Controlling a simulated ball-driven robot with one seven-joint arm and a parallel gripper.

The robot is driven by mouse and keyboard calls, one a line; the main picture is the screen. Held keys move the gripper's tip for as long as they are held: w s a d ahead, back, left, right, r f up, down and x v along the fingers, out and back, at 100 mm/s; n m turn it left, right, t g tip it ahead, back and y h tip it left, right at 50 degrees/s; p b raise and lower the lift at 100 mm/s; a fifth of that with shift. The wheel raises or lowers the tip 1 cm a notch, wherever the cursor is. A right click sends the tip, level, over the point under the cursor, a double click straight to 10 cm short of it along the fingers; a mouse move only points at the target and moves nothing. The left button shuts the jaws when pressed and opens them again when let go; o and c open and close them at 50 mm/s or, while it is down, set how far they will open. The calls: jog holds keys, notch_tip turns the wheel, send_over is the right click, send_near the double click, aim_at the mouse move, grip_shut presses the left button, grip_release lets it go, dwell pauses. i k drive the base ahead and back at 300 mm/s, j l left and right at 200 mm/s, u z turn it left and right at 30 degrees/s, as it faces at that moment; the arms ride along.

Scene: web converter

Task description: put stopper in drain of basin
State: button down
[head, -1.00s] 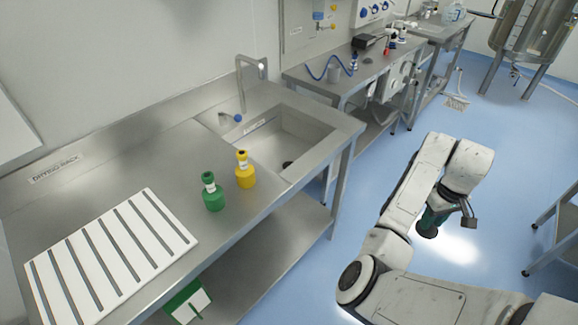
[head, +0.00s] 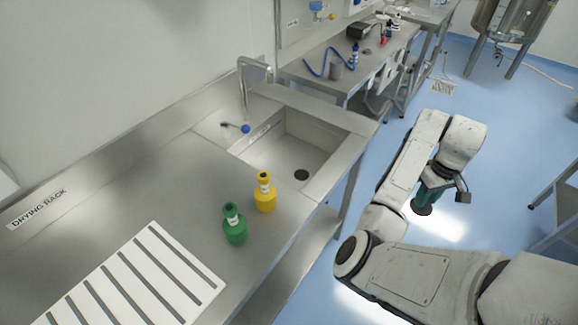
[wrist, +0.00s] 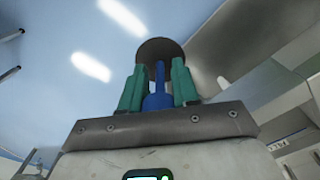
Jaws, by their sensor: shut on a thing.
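My gripper (head: 428,192) hangs over the blue floor, to the right of the sink bench and apart from it. In the wrist view its green fingers (wrist: 158,75) are shut on the blue stem of the stopper (wrist: 157,101). The stopper's dark round disc shows beyond the fingertips, and also as a dark disc under the gripper in the head view (head: 421,210). The steel basin (head: 275,160) is sunk in the bench at the centre of the head view. Its drain (head: 301,175) is a dark round opening in the floor of the basin, uncovered.
A faucet (head: 243,85) and a blue-knobbed tap (head: 245,128) stand by the basin's back-left side. A yellow bottle (head: 265,196) and a green bottle (head: 235,228) stand on the bench near the basin. A white slatted rack (head: 130,285) lies left. Floor between bench and arm is clear.

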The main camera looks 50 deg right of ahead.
aim_at(302, 175)
jog(key=i, duration=1.4)
